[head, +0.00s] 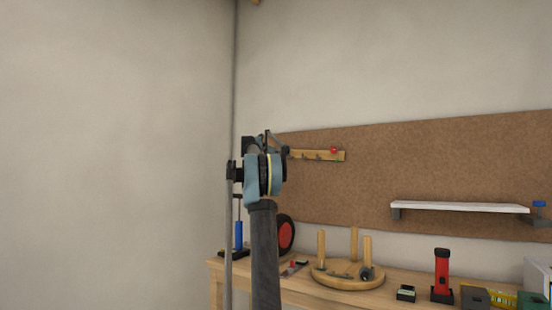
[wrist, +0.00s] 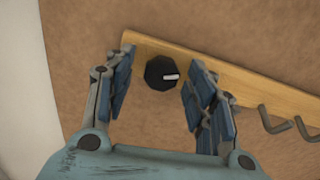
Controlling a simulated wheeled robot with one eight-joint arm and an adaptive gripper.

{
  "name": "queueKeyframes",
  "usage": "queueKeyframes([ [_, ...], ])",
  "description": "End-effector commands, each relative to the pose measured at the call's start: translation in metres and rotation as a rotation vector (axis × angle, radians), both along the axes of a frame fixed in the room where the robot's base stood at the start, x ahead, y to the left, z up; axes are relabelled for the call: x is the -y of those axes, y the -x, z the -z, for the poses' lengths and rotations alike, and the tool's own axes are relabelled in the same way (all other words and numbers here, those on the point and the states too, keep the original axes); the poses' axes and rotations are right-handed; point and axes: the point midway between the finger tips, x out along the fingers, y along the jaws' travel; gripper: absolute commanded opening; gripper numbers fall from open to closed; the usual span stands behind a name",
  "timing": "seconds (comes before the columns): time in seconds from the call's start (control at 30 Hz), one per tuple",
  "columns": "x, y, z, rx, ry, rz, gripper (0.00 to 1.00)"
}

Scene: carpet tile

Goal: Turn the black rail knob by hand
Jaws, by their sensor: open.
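The black rail knob (wrist: 161,73) shows in the wrist view near the left end of the wooden rail (wrist: 236,87). It is a dark faceted knob with a white mark pointing right. My gripper (wrist: 160,85) is open, with one blue-padded finger on each side of the knob. I see gaps between the pads and the knob; how deep the fingers reach is hard to tell. In the head view my gripper (head: 268,140) is at the left end of the rail (head: 325,155), and the knob is hidden behind it there.
Hooks (wrist: 272,121) stick out of the rail to the right of my gripper. A red knob (head: 334,150) sits at the rail's right end. A brown board (head: 420,170) backs it, with a white shelf (head: 460,207) at right. Below, a workbench (head: 395,282) holds a round peg stand (head: 340,281) and a red flashlight (head: 441,270).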

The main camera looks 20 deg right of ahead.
Motion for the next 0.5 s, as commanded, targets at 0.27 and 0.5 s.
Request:
queueKeyframes([
  [0.27,-0.0001,-0.0001,0.0000,0.000,0.000,0.000,0.34],
  [0.5,-0.0005,-0.0003,0.0000,0.000,0.000,0.000,0.07],
])
